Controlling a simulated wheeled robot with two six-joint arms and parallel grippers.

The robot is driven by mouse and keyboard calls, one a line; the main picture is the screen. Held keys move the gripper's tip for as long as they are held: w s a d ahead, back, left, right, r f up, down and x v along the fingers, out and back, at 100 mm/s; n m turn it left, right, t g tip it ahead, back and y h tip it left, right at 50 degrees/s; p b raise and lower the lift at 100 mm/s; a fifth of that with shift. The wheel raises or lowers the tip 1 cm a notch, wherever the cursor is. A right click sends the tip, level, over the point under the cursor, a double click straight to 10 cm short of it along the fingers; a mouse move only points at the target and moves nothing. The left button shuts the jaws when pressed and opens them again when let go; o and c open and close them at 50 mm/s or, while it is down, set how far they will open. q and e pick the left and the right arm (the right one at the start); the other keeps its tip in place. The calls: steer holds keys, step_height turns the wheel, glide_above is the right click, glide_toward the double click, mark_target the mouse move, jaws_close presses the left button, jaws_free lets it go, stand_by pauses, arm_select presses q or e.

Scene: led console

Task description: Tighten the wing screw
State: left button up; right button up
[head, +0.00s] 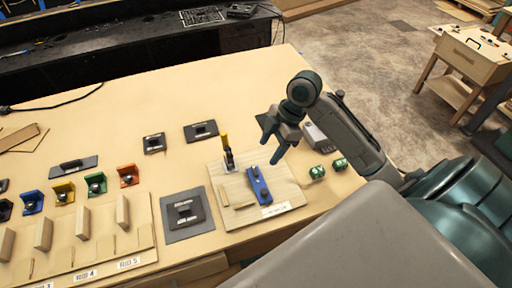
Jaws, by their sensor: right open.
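A wooden fixture board (286,190) lies near the right end of the table. A blue bar (261,190) with dark parts on top is mounted on it. A yellow-handled upright piece (226,146) stands at the board's back left. I cannot clearly make out the wing screw; a small dark shape sits at the blue bar's upper end. My right gripper (271,152) is open and empty, its fingers pointing down above the back of the board, apart from the blue bar. My left gripper is not in view.
Two green cylindrical parts (317,172) and a grey box (318,138) lie right of the board. A grey plate with a black block (187,214) lies to its left. Colored brackets (94,184) and wooden blocks (83,220) fill the left side. The table's back middle is clear.

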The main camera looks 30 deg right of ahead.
mark_target(255, 170)
steer(key=x, duration=0.2)
steer(key=p+x, duration=0.1)
steer(key=x, duration=0.2)
steer(key=w+p+x, duration=0.1)
steer(key=x, duration=0.1)
steer(key=shift+w+f, duration=0.15)
steer(key=shift+s+a+f, duration=0.3)
steer(key=shift+f, duration=0.3)
steer(key=shift+w+f, duration=0.15)
steer(key=shift+w, duration=0.1)
steer(key=c, duration=1)
